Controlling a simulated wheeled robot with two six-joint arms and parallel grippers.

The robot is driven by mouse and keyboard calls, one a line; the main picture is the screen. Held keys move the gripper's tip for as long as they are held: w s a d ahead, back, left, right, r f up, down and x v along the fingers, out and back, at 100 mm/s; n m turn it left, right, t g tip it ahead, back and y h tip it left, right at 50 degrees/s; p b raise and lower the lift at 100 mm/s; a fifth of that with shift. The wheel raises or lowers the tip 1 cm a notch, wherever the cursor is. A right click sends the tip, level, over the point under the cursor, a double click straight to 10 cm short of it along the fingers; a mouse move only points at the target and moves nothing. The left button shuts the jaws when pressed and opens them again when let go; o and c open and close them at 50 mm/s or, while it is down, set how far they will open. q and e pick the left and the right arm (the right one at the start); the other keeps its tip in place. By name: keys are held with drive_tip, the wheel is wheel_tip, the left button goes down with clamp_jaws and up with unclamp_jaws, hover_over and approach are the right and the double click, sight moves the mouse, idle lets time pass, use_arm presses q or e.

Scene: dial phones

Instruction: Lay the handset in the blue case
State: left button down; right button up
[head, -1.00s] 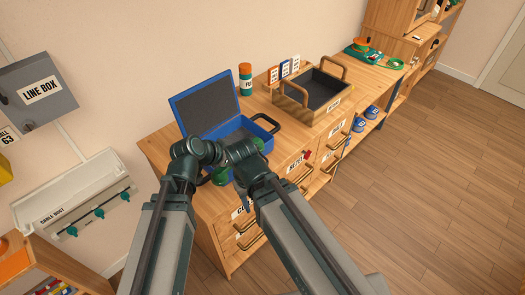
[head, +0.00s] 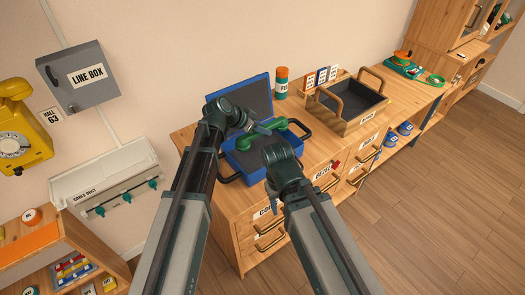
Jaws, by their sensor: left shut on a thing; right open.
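The green handset (head: 246,142) is held over the open blue case (head: 242,167), tilted across its width. I cannot tell whether it touches the case. The case stands on the wooden cabinet with its lid (head: 254,94) raised at the back. My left gripper (head: 264,128) is shut on the handset near its middle. My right gripper (head: 280,158) is open and empty, in front of the case's right part. Its fingertips are mostly hidden behind its own wrist, which also hides part of the case.
A wooden tray (head: 345,122) with handles stands right of the case, with an orange-and-green canister (head: 281,83) behind. A green dial phone (head: 402,65) is farther right. A line box (head: 79,77) and yellow phone (head: 20,130) hang on the left wall.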

sight(262, 154)
use_arm(q)
drive_tip(key=shift+f+b, duration=4.05)
drive_tip(key=shift+f, duration=0.45)
drive_tip(key=shift+f, duration=0.1)
drive_tip(key=shift+f, duration=0.15)
drive_tip(key=c, duration=0.5)
unclamp_jaws()
drive_tip(key=shift+r, duration=0.2)
